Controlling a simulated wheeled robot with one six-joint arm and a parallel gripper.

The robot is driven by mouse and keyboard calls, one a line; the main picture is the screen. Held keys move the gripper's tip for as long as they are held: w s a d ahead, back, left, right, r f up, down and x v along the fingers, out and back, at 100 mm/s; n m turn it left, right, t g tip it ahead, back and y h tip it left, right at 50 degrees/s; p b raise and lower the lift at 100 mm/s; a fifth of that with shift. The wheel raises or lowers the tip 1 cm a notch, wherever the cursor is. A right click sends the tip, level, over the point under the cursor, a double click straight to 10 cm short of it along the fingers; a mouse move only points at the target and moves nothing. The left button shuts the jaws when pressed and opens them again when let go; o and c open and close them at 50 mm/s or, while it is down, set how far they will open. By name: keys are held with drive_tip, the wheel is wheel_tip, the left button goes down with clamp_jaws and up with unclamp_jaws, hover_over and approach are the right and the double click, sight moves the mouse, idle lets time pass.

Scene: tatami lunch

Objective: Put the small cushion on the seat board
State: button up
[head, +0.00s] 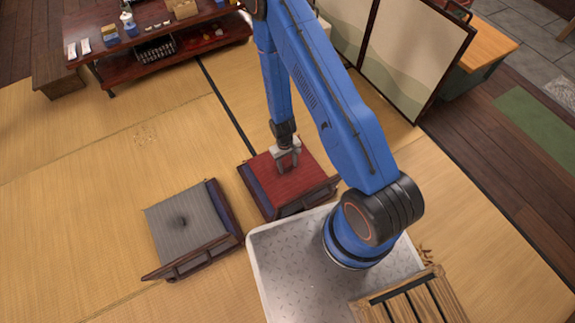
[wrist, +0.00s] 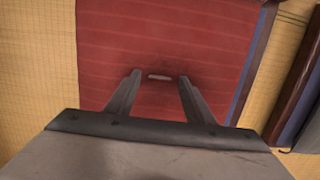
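A red square cushion or seat surface (head: 295,178) lies near the middle of the head view, with dark wooden edges at its left and lower right; I cannot tell whether cushion and seat board are separate there. My gripper (head: 287,163) is directly over it, pointing down. In the wrist view the red surface (wrist: 200,45) fills the middle, and a small pale tab or handle (wrist: 160,77) lies between the fingers. The fingers (wrist: 160,85) are apart and hold nothing. A grey cushion (head: 195,237) with a dark dimple sits on a second dark wooden seat (head: 213,192) to the left.
A low dark red table (head: 200,42) with small items stands at the back left. Folding screens (head: 420,45) and an orange-topped counter (head: 487,57) are at the back right. A slatted wooden piece (head: 410,305) is at the lower right. The tatami (head: 80,170) at left is clear.

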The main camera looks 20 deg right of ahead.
wheel_tip(320, 180, up, 13)
drive_tip(key=w, duration=0.2)
wheel_tip(320, 180, up, 15)
drive_tip(key=t, duration=0.2)
hover_over(285, 166)
drive_tip(key=w+d, duration=0.2)
drive_tip(key=s+d+r+m+t, duration=0.1)
drive_tip(key=s+r, duration=0.1)
drive_tip(key=r, duration=0.7)
drive_tip(key=s+d+r, duration=0.1)
drive_tip(key=s+r, duration=0.1)
drive_tip(key=r, duration=0.6)
drive_tip(key=s+d+r+t, duration=0.1)
drive_tip(key=s+d+r, duration=0.1)
drive_tip(key=s+r, duration=0.8)
drive_tip(key=s+d+r+m+t, duration=0.1)
drive_tip(key=s+d+r+t, duration=0.1)
drive_tip(key=s+r, duration=0.8)
drive_tip(key=shift+s+d+t, duration=0.2)
drive_tip(key=shift+s+t, duration=0.1)
drive_tip(key=shift+s, duration=0.4)
drive_tip(key=shift+r, duration=0.1)
